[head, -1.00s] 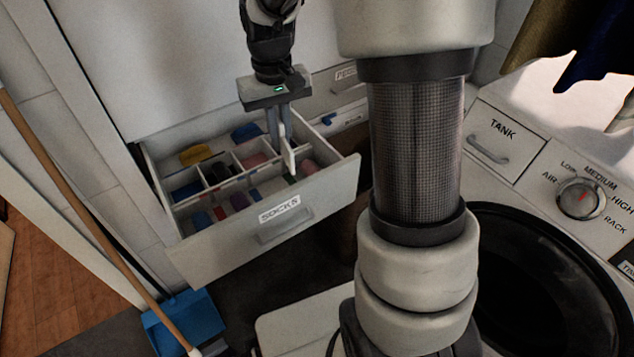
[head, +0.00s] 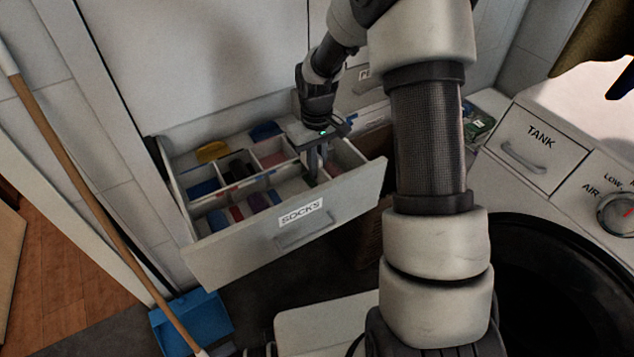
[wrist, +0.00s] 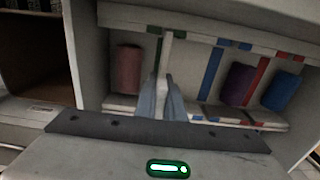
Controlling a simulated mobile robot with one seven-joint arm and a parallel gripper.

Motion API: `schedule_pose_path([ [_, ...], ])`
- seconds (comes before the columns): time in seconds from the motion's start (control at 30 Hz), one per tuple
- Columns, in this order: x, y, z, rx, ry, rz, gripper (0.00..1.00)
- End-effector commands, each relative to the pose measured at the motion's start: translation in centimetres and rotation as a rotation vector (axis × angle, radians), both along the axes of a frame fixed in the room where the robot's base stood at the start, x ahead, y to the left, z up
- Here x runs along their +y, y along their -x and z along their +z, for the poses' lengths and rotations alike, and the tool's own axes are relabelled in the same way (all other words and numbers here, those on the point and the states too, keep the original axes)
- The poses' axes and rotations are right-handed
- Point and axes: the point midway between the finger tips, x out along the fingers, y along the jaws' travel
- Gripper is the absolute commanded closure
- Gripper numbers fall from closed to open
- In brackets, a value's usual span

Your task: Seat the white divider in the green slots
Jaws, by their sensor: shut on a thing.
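The white divider (wrist: 168,58) is between the finger tips of my gripper (wrist: 163,98) in the wrist view. Its far end is close to a green mark (wrist: 153,30) on the far rail of the compartment. Its near end is hidden by the fingers, and I cannot tell whether either end is in a slot. In the head view my gripper (head: 315,168) reaches down into the right part of the open socks drawer (head: 225,262). The divider is hard to make out there.
A pink rolled sock (wrist: 129,68) lies left of the divider. Purple (wrist: 237,85) and blue (wrist: 282,90) socks lie to its right, past blue and red stripes. The drawer front and side walls rise close around my gripper.

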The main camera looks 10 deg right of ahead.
Motion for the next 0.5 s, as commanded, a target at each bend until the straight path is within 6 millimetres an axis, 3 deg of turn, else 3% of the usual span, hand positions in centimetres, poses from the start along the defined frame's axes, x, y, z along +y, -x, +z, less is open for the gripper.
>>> schedule_pose_path([
  [0.33, 0.0, 0.0, -4.4, 0.001, 0.0, -0.001, 1.0],
  [0.5, 0.0, -0.1, -4.5, -0.002, 0.0, -0.001, 1.0],
])
